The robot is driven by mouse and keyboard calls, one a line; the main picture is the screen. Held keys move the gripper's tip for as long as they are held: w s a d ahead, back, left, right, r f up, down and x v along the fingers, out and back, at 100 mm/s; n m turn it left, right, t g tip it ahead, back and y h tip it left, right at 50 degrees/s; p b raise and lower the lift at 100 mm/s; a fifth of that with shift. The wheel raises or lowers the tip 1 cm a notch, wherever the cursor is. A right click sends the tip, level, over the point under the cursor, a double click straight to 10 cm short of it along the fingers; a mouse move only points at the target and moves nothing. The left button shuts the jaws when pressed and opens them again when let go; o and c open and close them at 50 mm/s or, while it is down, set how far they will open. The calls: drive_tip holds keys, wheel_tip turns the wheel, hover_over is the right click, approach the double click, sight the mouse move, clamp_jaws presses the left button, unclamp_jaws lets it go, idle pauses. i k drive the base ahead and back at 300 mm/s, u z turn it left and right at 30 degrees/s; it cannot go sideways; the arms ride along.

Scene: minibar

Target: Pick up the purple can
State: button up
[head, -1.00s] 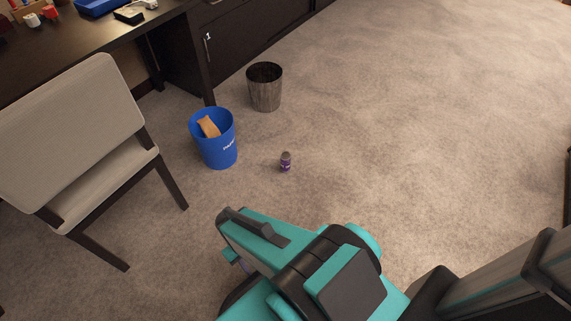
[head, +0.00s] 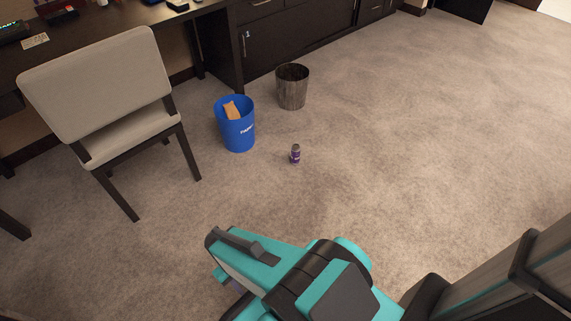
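The purple can (head: 295,154) stands upright on the carpet, small in the head view, with a dark purple body and a greyish top. It is in front and to the right of the blue bin, with clear carpet around it. My teal and black arm (head: 290,270) reaches up from the bottom of the picture, below the can and apart from it. My gripper's fingers cannot be made out; the arm's own links seem to cover them. Nothing hides the can.
A blue paper bin (head: 237,128) with a brown item inside and a dark metal bin (head: 292,88) stand behind the can. A beige chair (head: 105,85) is at the left, by a dark desk (head: 125,22). Dark cabinets (head: 300,38) line the back. Open carpet lies to the right.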

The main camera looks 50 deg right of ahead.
sight(295, 152)
drive_tip(key=u, duration=0.15)
drive_tip(key=k, duration=0.7)
drive_tip(key=u, duration=0.55)
drive_tip(key=i, duration=1.65)
drive_tip(key=z, duration=0.95)
drive_tip(key=i, duration=0.75)
drive_tip(key=z, duration=0.4)
